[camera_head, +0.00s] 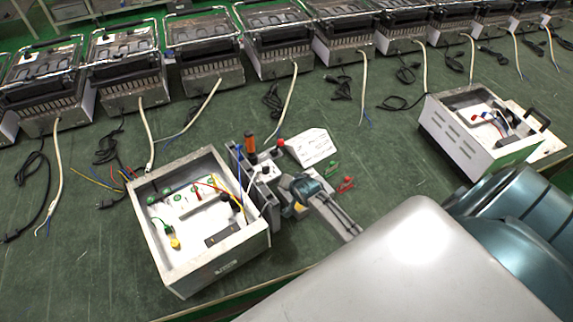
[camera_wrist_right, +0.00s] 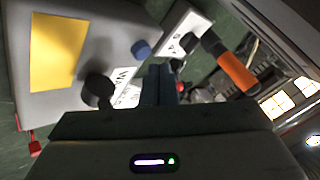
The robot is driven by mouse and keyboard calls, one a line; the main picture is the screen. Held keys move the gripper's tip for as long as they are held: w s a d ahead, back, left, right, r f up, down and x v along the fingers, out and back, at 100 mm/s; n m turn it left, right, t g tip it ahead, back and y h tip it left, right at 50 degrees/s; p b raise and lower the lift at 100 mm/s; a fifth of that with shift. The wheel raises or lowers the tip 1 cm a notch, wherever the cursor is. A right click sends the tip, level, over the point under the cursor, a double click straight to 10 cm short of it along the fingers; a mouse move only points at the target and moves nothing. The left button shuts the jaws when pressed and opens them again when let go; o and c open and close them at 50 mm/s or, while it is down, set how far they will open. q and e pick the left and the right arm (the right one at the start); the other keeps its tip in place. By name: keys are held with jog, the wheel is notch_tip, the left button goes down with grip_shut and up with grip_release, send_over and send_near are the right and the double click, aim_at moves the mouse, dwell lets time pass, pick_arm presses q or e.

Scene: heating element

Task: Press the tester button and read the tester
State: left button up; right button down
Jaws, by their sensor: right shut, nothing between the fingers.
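The tester seems to be the grey unit (camera_head: 264,203) beside the open white box in the head view. In the right wrist view a grey housing (camera_wrist_right: 108,25) shows a yellow label (camera_wrist_right: 58,50), a blue knob (camera_wrist_right: 141,49) and a black knob (camera_wrist_right: 97,91). My right gripper (camera_head: 287,181) is beside this unit, partly covering it. In the wrist view its dark fingers (camera_wrist_right: 160,72) are together and empty, close to the housing; I cannot tell whether they touch a button. A reading cannot be made out. My left gripper is not in view.
An orange handle (camera_head: 250,144) and a red knob (camera_head: 281,142) stand behind the unit. The open white box (camera_head: 181,283) holds wiring. Another open box (camera_head: 465,150) stands at right. Heaters (camera_head: 205,80) with loose cables line the back.

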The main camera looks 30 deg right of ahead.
jog(key=shift+f, duration=0.1)
jog(key=shift+f, duration=0.35)
jog(key=shift+s+a+f+b, duration=0.1)
jog(key=shift+s+f+b, duration=0.15)
jog(key=shift+f+b, duration=0.3)
dwell(0.9)
jog(key=shift+w+f, duration=0.1)
jog(key=shift+w+d+r+p, duration=0.1)
jog(key=shift+d+r+p, duration=0.05)
jog(key=shift+r+p, duration=0.45)
jog(key=shift+w+d+r+p, duration=0.1)
jog(key=shift+r+p, duration=0.4)
jog(key=shift+p, duration=0.1)
jog(key=shift+a, duration=0.1)
